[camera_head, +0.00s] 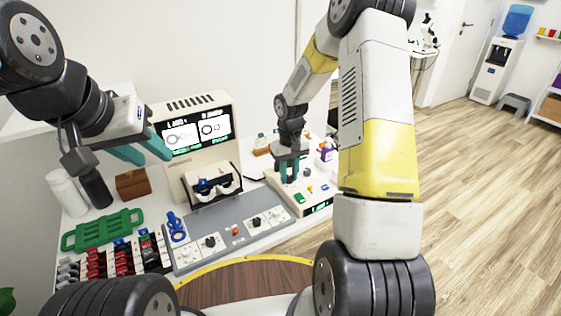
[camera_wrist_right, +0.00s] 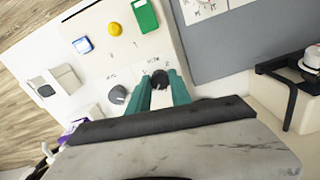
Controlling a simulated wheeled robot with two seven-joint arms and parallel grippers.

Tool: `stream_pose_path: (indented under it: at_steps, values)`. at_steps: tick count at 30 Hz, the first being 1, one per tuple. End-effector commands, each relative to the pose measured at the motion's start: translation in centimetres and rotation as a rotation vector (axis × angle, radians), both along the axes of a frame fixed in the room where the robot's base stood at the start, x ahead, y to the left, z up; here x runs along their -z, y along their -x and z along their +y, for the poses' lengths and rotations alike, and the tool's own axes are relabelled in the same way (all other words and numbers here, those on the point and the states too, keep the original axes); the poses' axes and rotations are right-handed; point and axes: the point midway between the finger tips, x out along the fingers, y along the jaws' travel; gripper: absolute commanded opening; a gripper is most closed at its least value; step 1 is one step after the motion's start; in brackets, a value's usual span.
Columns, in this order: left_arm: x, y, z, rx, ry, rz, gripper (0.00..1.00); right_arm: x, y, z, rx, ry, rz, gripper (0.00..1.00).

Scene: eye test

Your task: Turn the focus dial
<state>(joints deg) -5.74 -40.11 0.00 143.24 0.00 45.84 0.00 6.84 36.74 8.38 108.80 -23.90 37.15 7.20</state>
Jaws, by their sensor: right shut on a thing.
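My right gripper (camera_head: 288,178) reaches down to the white control box (camera_head: 318,203) on the right of the desk. In the right wrist view its teal fingers (camera_wrist_right: 160,90) are shut on a small dark dial (camera_wrist_right: 160,77) on that box. A grey knob (camera_wrist_right: 118,95) sits beside it, apart from the fingers. The labels by the knobs are too small to read, so I cannot tell which one is the focus dial. My left gripper (camera_head: 143,152) hangs open and empty in front of the beige machine (camera_head: 204,160) with a lit screen (camera_head: 196,131).
A green tray (camera_head: 102,230), a brown box (camera_head: 132,184) and racked red and black items fill the left.

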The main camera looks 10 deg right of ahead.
Motion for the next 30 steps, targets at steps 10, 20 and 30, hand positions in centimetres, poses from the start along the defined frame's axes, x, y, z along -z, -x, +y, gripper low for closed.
stream_pose_path:
  at_steps: [10, 20, 30]
  values:
    - [0.00, 0.00, 0.00, 0.000, 0.000, 0.000, 0.36, -0.02, -0.02, -0.05, 0.045, 0.001, 0.000, 0.00]
    - [0.00, 0.00, 0.00, 0.000, 0.000, 0.000, 0.36, -0.01, -0.02, -0.04, 0.044, 0.001, 0.000, 0.37]
    - [0.00, 0.00, 0.00, 0.000, 0.000, 0.000, 0.36, -0.02, 0.00, -0.01, 0.043, 0.000, 0.000, 0.47]
